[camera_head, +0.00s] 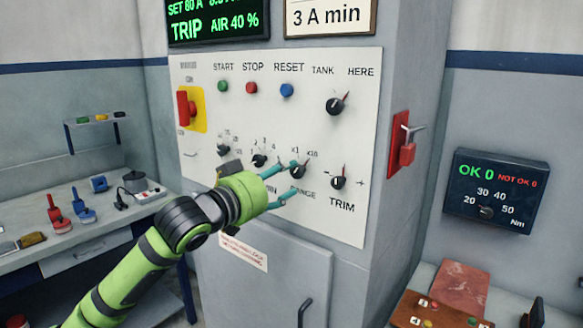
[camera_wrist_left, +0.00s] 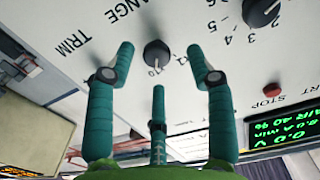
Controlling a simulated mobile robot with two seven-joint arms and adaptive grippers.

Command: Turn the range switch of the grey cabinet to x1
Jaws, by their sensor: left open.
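The grey cabinet's white panel (camera_head: 215,120) carries the range switch (camera_head: 298,171), a small black knob with x1 at its upper left and x10 at its upper right. Its pointer looks turned toward x10. In the left wrist view, upside down, the range switch (camera_wrist_left: 157,54) sits between my spread teal fingers, and its light mark faces the 10 label. My left gripper (camera_head: 289,179) is open in front of the knob, with no clear contact. Part of the RANGE label is hidden by a finger. My right gripper is not in view.
The TRIM knob (camera_head: 338,183) is close on the right, and another selector knob (camera_head: 259,160) is on the left. The TANK knob (camera_head: 335,105) is above. A red side switch (camera_head: 402,145) juts from the cabinet's right face. A workbench (camera_head: 90,225) stands at left.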

